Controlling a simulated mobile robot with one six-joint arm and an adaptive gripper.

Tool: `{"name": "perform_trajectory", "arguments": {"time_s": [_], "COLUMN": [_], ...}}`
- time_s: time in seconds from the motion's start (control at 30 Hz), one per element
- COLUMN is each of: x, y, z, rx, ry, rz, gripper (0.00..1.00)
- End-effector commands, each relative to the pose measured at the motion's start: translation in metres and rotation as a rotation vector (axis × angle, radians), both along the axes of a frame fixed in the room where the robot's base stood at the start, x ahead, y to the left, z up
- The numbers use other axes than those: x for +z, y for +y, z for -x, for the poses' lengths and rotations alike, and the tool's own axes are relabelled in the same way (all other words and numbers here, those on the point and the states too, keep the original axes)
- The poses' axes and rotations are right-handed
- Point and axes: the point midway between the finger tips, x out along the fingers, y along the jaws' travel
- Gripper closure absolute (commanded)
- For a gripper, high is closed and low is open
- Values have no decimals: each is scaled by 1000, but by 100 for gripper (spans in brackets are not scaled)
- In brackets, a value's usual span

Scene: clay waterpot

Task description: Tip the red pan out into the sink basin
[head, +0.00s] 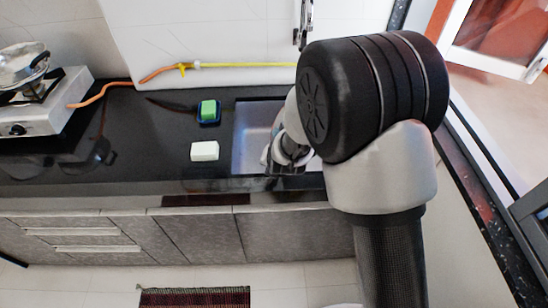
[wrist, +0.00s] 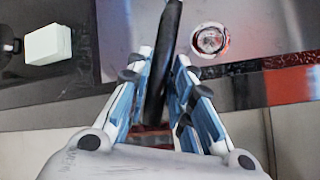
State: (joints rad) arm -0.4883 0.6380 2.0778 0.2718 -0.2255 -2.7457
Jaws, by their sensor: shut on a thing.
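My gripper (head: 287,163) is over the near part of the sink basin (head: 246,140) in the head view, partly hidden by my arm. In the wrist view, my gripper (wrist: 161,60) is shut on a long, narrow black piece (wrist: 168,35), which looks like the handle of the red pan. It points up the picture between the fingers. A small reddish patch shows low between the fingers; I cannot tell whether it is the pan's body. The pan's contents cannot be seen. The basin's round drain (wrist: 210,40) lies right of the black piece.
A white block (head: 205,151) stands left of the basin and also shows in the wrist view (wrist: 48,43). Behind it is a green sponge in a blue dish (head: 208,121). A stove (head: 40,110) is at far left. Dark counter between is mostly clear.

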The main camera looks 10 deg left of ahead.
Motion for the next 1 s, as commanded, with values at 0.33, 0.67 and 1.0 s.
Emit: {"name": "perform_trajectory", "arguments": {"time_s": [0.33,0.67,1.0], "x": [4,5,5], "y": [3,5,6], "z": [-2,-2,-1], "rx": [1,1,0], "ry": [-4,-4,-5], "rz": [12,24,39], "gripper": [100,100,100]}}
